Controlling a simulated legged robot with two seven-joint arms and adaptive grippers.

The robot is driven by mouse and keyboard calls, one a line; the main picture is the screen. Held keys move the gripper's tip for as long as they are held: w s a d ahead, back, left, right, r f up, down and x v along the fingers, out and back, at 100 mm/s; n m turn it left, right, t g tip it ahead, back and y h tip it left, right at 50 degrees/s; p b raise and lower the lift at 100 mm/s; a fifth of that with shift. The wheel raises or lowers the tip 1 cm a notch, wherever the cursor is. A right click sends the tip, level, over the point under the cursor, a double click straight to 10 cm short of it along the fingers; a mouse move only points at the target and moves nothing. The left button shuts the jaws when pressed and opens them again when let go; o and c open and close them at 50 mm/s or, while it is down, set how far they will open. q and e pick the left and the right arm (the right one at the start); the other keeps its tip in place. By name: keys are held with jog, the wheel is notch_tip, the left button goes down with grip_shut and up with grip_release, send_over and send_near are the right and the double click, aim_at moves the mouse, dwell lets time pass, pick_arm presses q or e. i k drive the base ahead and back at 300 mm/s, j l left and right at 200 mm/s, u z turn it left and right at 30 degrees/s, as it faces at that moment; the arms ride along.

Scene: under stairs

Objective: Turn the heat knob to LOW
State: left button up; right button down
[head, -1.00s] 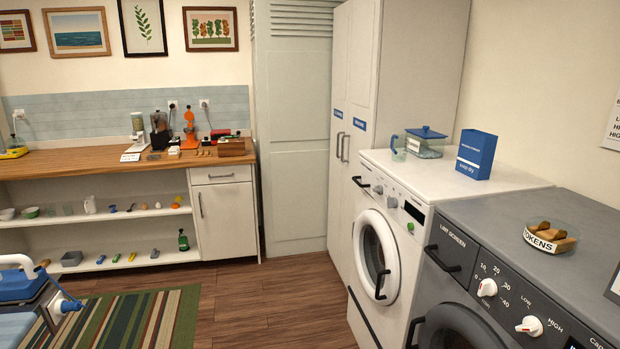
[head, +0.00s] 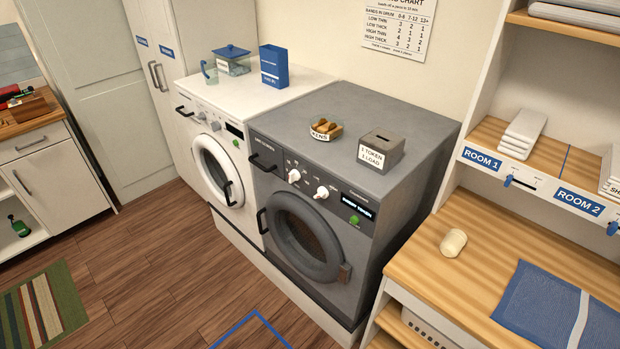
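The grey dryer (head: 350,105) stands right of the white washer. Its front panel carries two white knobs. The heat knob (head: 322,193) is the right one, between small LOW and HIGH labels; its exact pointing is too small to tell. The other knob (head: 294,176), left of it, has a number scale. A lit display (head: 356,204) and a green button (head: 354,219) sit to the right. The dryer door (head: 306,237) looks shut. Neither of my grippers is in view.
A token box (head: 381,150) and a bowl of tokens (head: 325,128) stand on the dryer. The white washer (head: 217,150) is at its left, a wooden counter (head: 470,275) with a folded blue cloth (head: 556,306) at its right. The floor (head: 165,265) in front is clear.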

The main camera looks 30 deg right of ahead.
aim_at(323, 192)
jog(key=z, duration=1.25)
